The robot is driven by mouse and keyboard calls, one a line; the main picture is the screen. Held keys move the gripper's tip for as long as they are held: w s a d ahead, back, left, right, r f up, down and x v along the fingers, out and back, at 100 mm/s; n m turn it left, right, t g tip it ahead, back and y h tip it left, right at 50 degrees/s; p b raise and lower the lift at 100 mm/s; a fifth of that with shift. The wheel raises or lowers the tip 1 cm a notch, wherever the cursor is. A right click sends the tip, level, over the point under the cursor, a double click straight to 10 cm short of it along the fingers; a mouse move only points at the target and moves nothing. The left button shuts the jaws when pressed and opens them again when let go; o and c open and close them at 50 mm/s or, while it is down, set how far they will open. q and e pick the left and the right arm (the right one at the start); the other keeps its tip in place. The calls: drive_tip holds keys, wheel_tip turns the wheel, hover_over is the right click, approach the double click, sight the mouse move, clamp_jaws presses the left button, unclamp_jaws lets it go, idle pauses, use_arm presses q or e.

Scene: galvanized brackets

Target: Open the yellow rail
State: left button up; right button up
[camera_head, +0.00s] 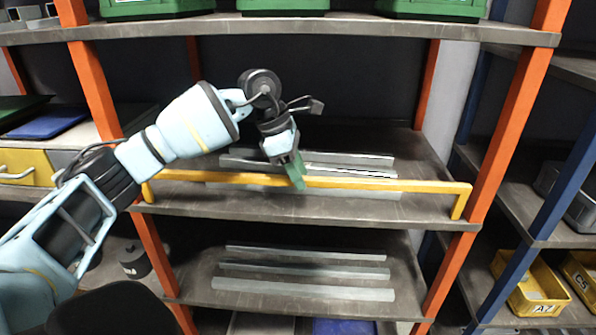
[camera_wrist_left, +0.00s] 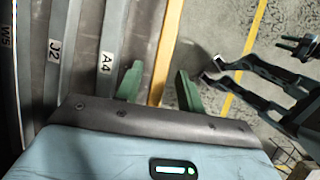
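The yellow rail (camera_head: 390,184) runs across the front of the middle shelf, with a bent-down end at each side. My left gripper (camera_head: 297,172) is at the rail, near the middle of its length. In the left wrist view, the two green fingers of the left gripper (camera_wrist_left: 158,80) stand apart, with the yellow rail (camera_wrist_left: 171,45) running between them. I see a gap between the fingers and the rail; whether one touches is hard to tell.
Long galvanized brackets (camera_head: 350,159) lie on the middle shelf behind the rail; in the wrist view grey strips carry labels such as A4 (camera_wrist_left: 106,62). More brackets lie on the lower shelf (camera_head: 400,262). Orange uprights (camera_head: 503,130) flank the shelves. Green crates stand above.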

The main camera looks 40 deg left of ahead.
use_arm(q)
drive_tip(key=shift+f, duration=0.1)
clamp_jaws()
idle(0.5)
